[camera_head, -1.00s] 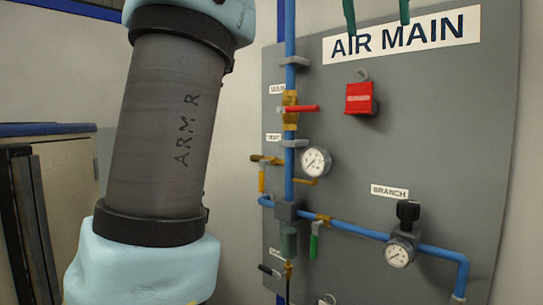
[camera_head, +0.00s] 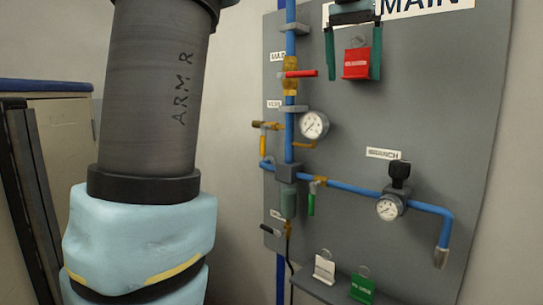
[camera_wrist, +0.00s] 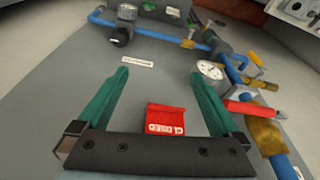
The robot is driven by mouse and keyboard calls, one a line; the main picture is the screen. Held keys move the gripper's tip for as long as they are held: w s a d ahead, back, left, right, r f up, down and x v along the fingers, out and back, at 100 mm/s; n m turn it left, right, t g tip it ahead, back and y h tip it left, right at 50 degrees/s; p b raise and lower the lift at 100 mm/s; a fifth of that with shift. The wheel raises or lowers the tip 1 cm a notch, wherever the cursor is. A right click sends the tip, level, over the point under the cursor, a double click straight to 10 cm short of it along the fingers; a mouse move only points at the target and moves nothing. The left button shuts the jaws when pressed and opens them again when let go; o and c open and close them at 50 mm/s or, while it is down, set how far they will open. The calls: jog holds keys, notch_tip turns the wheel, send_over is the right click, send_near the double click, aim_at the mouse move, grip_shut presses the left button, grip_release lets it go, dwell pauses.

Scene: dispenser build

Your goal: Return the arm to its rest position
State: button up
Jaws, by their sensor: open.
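My gripper (camera_head: 352,52) is at the top of the head view, in front of the grey AIR MAIN panel (camera_head: 345,150). Its two green fingers are spread apart. A red tag (camera_head: 357,63) shows between them in the head view. In the wrist view the open fingers (camera_wrist: 160,90) reach upward in the picture, and the red tag, lettered CLOSED (camera_wrist: 165,119), lies between them without either finger touching it. My arm, marked ARM R, fills the left of the head view.
Blue pipe (camera_head: 345,187) crosses the panel, with a red-handled valve (camera_head: 300,73), a gauge (camera_head: 314,125) and a branch regulator (camera_head: 390,206). A white tag (camera_head: 324,268) and a green tag (camera_head: 362,288) hang low. A cabinet (camera_head: 60,140) stands at left.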

jog(key=w+a+f+n+b, duration=0.1)
jog(key=w+a+f, duration=0.15)
jog(key=f, duration=0.55)
jog(key=w+a+f+n, duration=0.15)
jog(key=a+f, duration=0.25)
jog(key=f, duration=0.5)
jog(key=s+a+f+n+b, duration=0.1)
jog(key=s+a+f, duration=0.3)
jog(key=f, duration=0.5)
jog(key=s+a+f+n, duration=0.1)
jog(key=s+a+f, duration=0.2)
jog(key=a+f, duration=0.4)
jog(key=s+a+f+n+y+b, duration=0.1)
jog(key=s+a+f, duration=0.3)
jog(key=f, duration=0.7)
jog(key=shift+s+a+g+b, duration=0.3)
jog(key=shift+a+g+b, duration=0.1)
jog(key=shift+a, duration=0.5)
dwell(0.5)
